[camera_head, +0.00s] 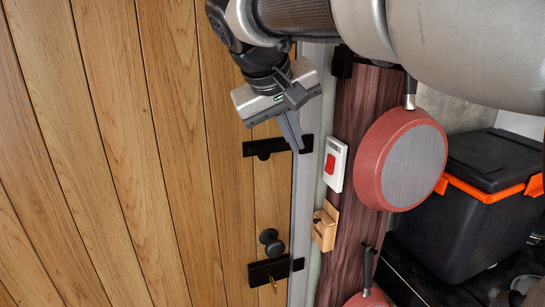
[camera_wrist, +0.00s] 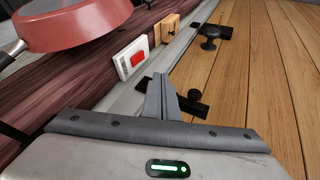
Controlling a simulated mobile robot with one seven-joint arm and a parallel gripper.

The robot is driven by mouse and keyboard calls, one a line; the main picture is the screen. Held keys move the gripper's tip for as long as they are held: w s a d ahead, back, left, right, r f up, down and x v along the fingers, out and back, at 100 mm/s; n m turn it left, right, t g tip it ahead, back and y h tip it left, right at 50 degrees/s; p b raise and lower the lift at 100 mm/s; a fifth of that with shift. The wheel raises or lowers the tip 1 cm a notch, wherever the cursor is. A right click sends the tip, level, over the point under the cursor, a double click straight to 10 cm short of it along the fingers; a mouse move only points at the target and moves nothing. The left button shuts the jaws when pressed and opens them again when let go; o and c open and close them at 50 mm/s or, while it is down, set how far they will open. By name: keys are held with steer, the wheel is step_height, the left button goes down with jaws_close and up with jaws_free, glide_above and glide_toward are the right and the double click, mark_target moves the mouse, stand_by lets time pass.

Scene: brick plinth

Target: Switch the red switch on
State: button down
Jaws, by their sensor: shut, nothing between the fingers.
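I cannot tell which way the rocker is tipped. My gripper (camera_head: 298,147) is shut and empty, in front of the door edge, to the left of the switch plate in the head view. In the wrist view its fingertips (camera_wrist: 160,78) lie just right of the plate, apart from it as far as I can see.
A red pan (camera_head: 372,160) hangs on the dark board (camera_head: 350,110), close right of the switch. A small wooden box (camera_head: 325,225) is below the switch. The door (camera_head: 120,150) has a black knob (camera_head: 271,242) and black latches. A black crate (camera_head: 475,210) stands at right.

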mark_target(326, 167)
steer(key=x, duration=0.9)
steer(key=shift+w+f+b, duration=0.1)
steer(key=shift+f+b, duration=0.1)
steer(key=shift+b, duration=0.2)
steer(key=d, duration=0.2)
steer(key=w+d, duration=0.1)
steer(key=shift+w+d+f, duration=0.1)
steer(key=shift+f, duration=0.2)
steer(key=shift+w+d+f, duration=0.1)
steer(key=shift+w+d, duration=0.05)
steer(key=shift+d, duration=0.3)
steer(key=shift+w+d+f, duration=0.1)
steer(key=shift+d, duration=0.1)
steer(key=shift+r+p, duration=0.65)
steer(key=shift+r, duration=0.2)
